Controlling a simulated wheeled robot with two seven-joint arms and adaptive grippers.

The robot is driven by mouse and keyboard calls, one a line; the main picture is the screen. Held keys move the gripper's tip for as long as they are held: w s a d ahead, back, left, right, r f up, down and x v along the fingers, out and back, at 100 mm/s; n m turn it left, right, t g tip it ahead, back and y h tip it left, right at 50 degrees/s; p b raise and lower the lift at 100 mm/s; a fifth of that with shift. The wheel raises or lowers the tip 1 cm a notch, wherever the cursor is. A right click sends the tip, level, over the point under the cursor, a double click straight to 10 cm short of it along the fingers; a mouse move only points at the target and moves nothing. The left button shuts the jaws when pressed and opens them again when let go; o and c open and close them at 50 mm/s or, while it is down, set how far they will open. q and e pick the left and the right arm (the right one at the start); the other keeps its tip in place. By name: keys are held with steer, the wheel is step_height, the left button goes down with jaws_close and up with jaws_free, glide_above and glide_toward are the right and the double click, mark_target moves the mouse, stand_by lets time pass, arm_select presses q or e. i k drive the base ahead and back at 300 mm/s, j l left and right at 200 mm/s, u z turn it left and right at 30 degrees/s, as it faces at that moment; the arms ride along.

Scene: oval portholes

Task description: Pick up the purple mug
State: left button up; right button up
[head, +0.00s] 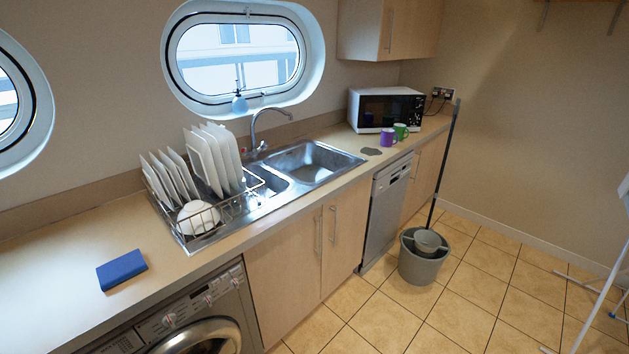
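The purple mug (388,137) stands upright on the worktop in front of the microwave, at the right part of the counter in the head view. A green mug (401,131) stands close beside it on the right. Neither of my grippers shows in this view, and nothing is seen holding the purple mug.
The microwave (386,110) stands behind the mugs. A grey bucket (424,257) with a mop stands on the floor before the cabinets.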

mark_target(387, 135)
steer(key=i+l+u, duration=0.1)
steer(key=i+l, duration=0.2)
steer(key=i+l+u, duration=0.1)
steer(key=i+l, duration=0.15)
steer(key=i+l+u, duration=0.1)
steer(key=i+l, duration=0.15)
steer(key=l, duration=0.15)
steer(key=i+l+u, duration=0.1)
steer(key=i+l, duration=0.4)
steer(key=l, duration=0.2)
steer(key=i+l+u, duration=0.15)
steer(key=l, duration=0.2)
steer(key=i+l+u, duration=0.1)
steer(key=i+l, duration=0.2)
steer(key=i+l+u, duration=0.1)
steer(key=l, duration=0.4)
steer(key=i, duration=0.1)
